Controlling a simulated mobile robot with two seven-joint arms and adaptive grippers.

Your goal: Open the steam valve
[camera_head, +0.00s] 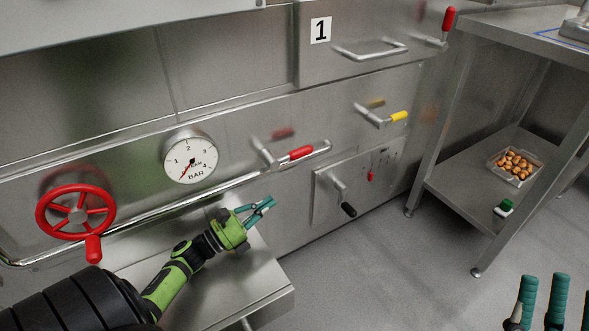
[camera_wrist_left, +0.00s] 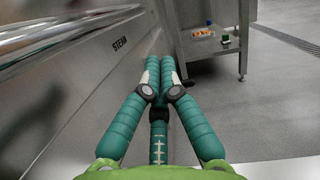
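A red handwheel (camera_head: 76,212) is mounted on the steel front at left. A lever valve with a red grip (camera_head: 301,153) sits right of the round pressure gauge (camera_head: 190,156).
A yellow-grip lever (camera_head: 398,116) and a black-knobbed handle (camera_head: 348,209) are farther right on the front. A steel ledge (camera_head: 262,276) lies under my left arm. A steel table at right has a lower shelf (camera_head: 468,190) holding a food tray (camera_head: 492,164). The floor between is clear.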

